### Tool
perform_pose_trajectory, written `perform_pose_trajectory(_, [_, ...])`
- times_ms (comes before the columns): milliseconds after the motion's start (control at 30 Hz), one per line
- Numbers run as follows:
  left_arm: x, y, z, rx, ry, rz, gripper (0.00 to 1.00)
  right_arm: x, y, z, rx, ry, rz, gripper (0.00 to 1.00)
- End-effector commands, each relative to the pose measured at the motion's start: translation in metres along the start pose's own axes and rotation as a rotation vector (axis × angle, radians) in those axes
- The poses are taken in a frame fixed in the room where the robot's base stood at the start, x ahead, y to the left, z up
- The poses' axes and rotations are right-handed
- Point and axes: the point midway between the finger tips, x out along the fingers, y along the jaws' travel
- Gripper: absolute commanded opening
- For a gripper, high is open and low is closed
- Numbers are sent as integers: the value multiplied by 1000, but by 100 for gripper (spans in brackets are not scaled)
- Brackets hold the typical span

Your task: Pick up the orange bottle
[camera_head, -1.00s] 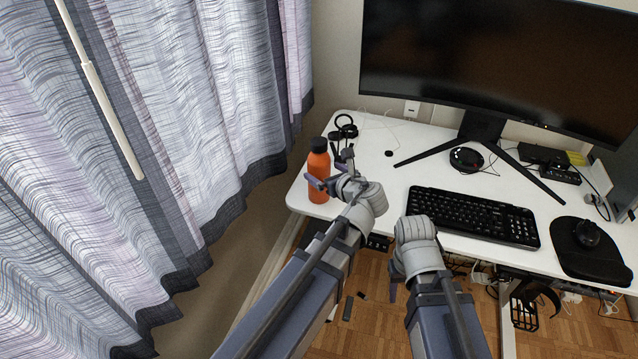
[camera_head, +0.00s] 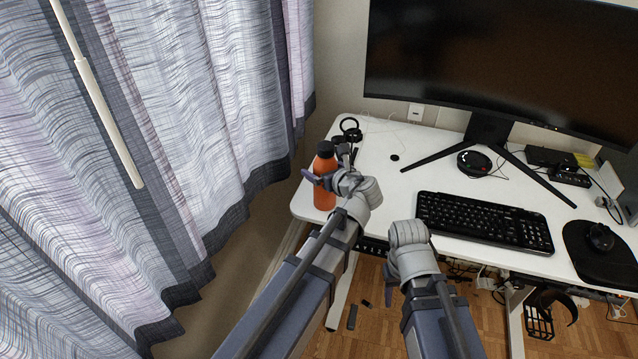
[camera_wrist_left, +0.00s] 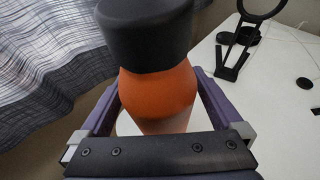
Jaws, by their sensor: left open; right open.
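The orange bottle (camera_head: 324,198) with a black cap stands upright near the left edge of the white desk (camera_head: 378,183). My left gripper (camera_head: 329,168) is open at the bottle's upper part. In the left wrist view the bottle (camera_wrist_left: 158,92) fills the space between the two purple fingers (camera_wrist_left: 158,105), one on each side of it. I cannot tell whether either finger touches it. My right gripper (camera_head: 390,272) is open and empty, in front of the desk's edge, away from the bottle. Its fingers are mostly hidden behind its wrist.
A black headphone stand (camera_head: 351,130) is behind the bottle. A keyboard (camera_head: 485,221), mouse (camera_head: 600,237) and large monitor (camera_head: 500,60) occupy the desk to the right. A curtain (camera_head: 200,110) hangs left of the desk.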

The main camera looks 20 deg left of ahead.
Motion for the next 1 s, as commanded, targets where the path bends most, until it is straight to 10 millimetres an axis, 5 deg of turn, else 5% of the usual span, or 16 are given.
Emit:
perform_pose_trajectory(300, [5, -3, -2, 0, 0, -1, 98, 4, 0, 0, 0, 0, 0, 50])
perform_pose_trajectory(1000, [5, -2, -2, 0, 0, -1, 19, 4, 0, 0, 0, 0, 0, 50])
